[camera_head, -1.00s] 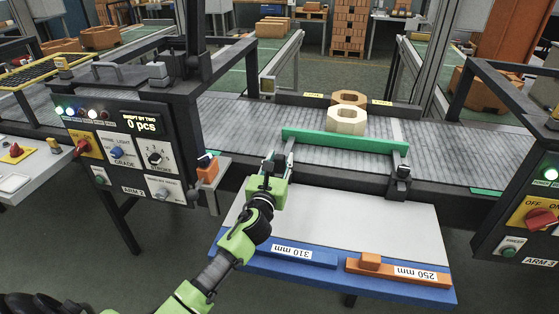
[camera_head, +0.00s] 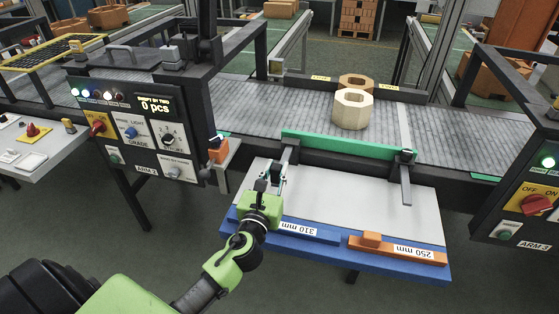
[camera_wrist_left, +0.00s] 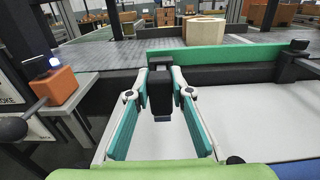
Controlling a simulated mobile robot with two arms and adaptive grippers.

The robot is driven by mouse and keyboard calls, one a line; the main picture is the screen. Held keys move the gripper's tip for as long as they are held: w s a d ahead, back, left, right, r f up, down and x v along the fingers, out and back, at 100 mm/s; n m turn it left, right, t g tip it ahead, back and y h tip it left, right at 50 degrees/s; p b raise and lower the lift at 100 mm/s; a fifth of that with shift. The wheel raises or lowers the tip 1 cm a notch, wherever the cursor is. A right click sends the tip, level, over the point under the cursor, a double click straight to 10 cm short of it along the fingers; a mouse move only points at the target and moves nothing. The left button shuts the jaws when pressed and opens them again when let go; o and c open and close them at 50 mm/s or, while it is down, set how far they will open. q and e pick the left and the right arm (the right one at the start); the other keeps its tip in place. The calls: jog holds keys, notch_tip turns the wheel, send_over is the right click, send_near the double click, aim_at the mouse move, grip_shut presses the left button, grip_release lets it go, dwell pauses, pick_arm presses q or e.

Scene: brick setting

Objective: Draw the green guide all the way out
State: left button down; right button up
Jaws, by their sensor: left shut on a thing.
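The green guide (camera_head: 350,145) is a long bar lying along the near edge of the grey conveyor. Its right rod (camera_head: 405,188) sticks out past a dark clamp (camera_head: 405,157) over the white plate. My left gripper (camera_head: 275,178) is at the guide's left end, on the near side, over the white plate. In the left wrist view, its teal fingers (camera_wrist_left: 160,78) are shut on a dark handle (camera_wrist_left: 160,100) in front of the green guide (camera_wrist_left: 190,57). My right gripper is not in view.
Two octagonal blocks, a pale one (camera_head: 352,110) and a brown one (camera_head: 355,81), stand on the conveyor behind the guide. A blue bar (camera_head: 300,230) and an orange bar (camera_head: 397,250) lie along the plate's front. A control panel (camera_head: 140,130) stands left.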

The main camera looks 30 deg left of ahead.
pick_arm(q)
jog(key=shift+d+f, duration=0.1)
jog(key=shift+f, duration=0.1)
jog(key=c, duration=1.8)
grip_release()
jog(key=shift+s, duration=0.1)
jog(key=shift+r, duration=0.15)
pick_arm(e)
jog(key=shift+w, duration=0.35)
pick_arm(q)
jog(key=shift+s, duration=0.1)
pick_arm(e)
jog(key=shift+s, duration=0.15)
pick_arm(q)
jog(key=v, duration=1.2)
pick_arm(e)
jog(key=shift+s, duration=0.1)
